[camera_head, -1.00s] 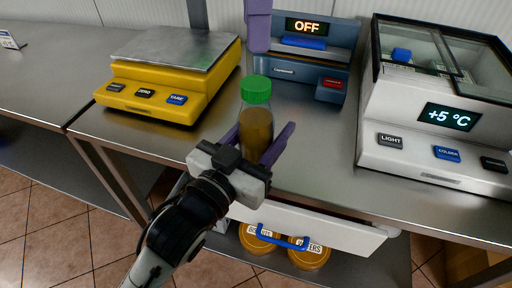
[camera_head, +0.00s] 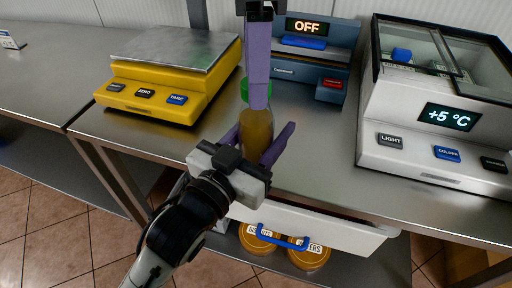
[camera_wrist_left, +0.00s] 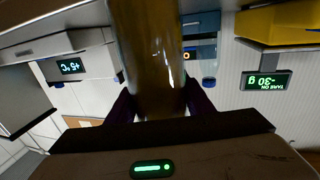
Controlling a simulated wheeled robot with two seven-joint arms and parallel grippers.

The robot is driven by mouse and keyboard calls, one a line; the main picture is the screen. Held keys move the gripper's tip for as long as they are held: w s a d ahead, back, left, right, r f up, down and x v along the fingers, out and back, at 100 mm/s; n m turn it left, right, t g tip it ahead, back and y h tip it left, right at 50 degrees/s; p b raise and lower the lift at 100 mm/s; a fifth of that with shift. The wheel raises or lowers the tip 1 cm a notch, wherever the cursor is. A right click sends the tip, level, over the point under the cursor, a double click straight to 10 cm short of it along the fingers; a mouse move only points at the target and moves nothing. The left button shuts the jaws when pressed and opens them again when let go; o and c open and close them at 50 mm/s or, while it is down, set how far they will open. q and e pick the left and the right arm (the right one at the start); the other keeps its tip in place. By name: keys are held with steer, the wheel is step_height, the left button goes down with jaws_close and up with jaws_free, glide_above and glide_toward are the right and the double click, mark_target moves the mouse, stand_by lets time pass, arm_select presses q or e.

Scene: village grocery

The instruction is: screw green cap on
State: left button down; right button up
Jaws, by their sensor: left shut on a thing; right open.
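A bottle (camera_head: 256,132) with amber-brown contents stands upright between the purple fingers of my left gripper (camera_head: 262,130), which is shut on it. The bottle also fills the middle of the left wrist view (camera_wrist_left: 150,60). The green cap (camera_head: 244,90) sits at the bottle's top and is mostly hidden behind a purple finger. My right gripper (camera_head: 258,100) comes down from above, open, with its visible finger in front of the cap. Its other finger is hidden, and I cannot tell whether it touches the cap.
A yellow scale (camera_head: 160,85) stands at the left and a blue device (camera_head: 305,65) reading OFF behind the bottle. A white cooler (camera_head: 430,120) stands at the right. Below the steel counter are an open white drawer (camera_head: 330,232) with a blue handle and jars (camera_head: 308,258).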

steer(key=shift+c, duration=0.3)
steer(key=c, duration=1)
steer(key=shift+c, duration=0.3)
steer(key=o, duration=1.3)
steer(key=shift+c, duration=0.2)
step_height(320, 180, up, 12)
arm_select(q)
steer(key=c, duration=0.8)
jaws_free()
